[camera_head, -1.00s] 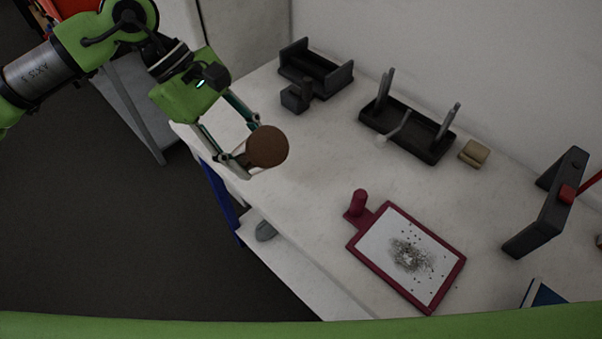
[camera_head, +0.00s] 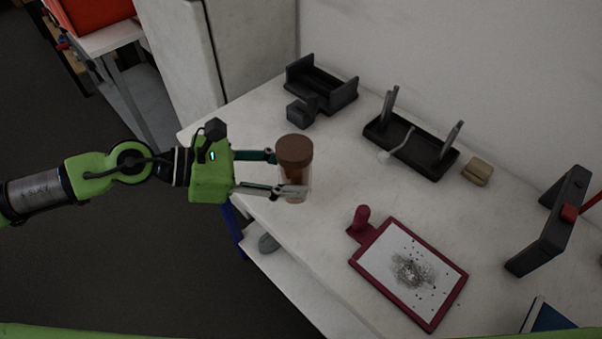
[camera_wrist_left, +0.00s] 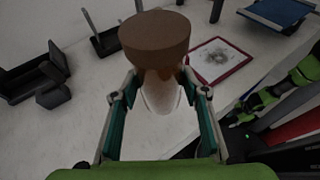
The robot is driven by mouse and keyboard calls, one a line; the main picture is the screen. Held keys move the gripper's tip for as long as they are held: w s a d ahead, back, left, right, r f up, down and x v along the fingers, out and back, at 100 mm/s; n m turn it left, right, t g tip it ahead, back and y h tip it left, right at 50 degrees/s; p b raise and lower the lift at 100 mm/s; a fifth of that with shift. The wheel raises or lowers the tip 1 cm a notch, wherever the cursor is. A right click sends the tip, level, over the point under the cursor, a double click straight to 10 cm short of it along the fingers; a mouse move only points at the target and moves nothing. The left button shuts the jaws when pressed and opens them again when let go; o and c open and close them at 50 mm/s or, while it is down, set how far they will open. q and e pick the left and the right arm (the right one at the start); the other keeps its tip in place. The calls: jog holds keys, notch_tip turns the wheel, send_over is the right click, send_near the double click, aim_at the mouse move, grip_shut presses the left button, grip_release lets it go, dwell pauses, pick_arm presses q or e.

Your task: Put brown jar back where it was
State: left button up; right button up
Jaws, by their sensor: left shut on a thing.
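The brown jar (camera_head: 294,155) has a brown lid and a clear body with brown contents. My left gripper (camera_head: 291,173) is shut on it and holds it upright near the table's left front edge in the head view. In the left wrist view, the jar's lid (camera_wrist_left: 155,38) is close to the camera, with the fingers (camera_wrist_left: 160,95) on both sides of its body. I cannot tell whether the jar's base touches the table. My right gripper is not in the head view; a green arm part of mine shows at the right of the left wrist view.
A black holder (camera_head: 322,84) with a small dark block (camera_head: 301,112) stands at the back left. A black rack (camera_head: 411,146) with two posts and a spoon is right of it. A beige block (camera_head: 477,171), a red-framed board (camera_head: 437,318) and a dark stand (camera_head: 545,225) are further right.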

pick_arm(q)
jog(key=w+f, duration=0.2)
jog(key=w+d+f, duration=0.1)
jog(key=w+f, duration=0.2)
jog(key=w+d+f, duration=0.1)
jog(key=w+f, duration=0.1)
jog(key=w, duration=0.1)
jog(key=shift+d+f, duration=0.1)
jog(key=shift+f, duration=0.05)
notch_tip(320, 180, down, 2)
jog(key=shift+f+p, duration=0.1)
jog(key=shift+p, duration=0.65)
jog(key=shift+f, duration=0.5)
jog(key=o, duration=1.4)
jog(key=shift+c, duration=0.2)
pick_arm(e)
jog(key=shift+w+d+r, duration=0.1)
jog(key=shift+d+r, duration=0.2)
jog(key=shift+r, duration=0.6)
